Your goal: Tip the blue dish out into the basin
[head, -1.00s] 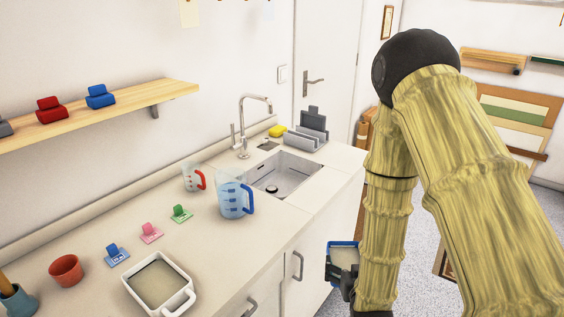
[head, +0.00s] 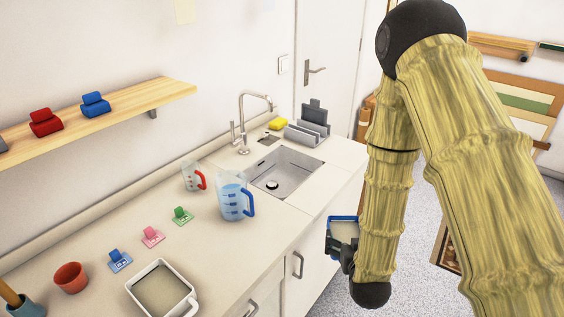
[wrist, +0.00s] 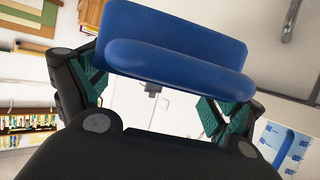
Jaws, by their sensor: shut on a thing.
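The blue dish (wrist: 175,50) is held in my gripper (wrist: 150,88), whose green-padded fingers stand on both sides of it in the wrist view. In the head view the dish (head: 342,229) is in front of the counter's front edge, over the floor, and looks about level. Pale contents show inside it. My gripper (head: 345,256) is partly hidden behind my arm. The basin (head: 286,172) is sunk in the counter, beyond and left of the dish. Its drain shows and it looks empty.
A tap (head: 242,125) stands behind the basin. A blue-handled jug (head: 234,196) and a red-handled cup (head: 192,175) stand left of it. A yellow sponge (head: 278,123) and a grey rack (head: 308,130) are behind it. A white dish (head: 160,288) sits nearer on the counter.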

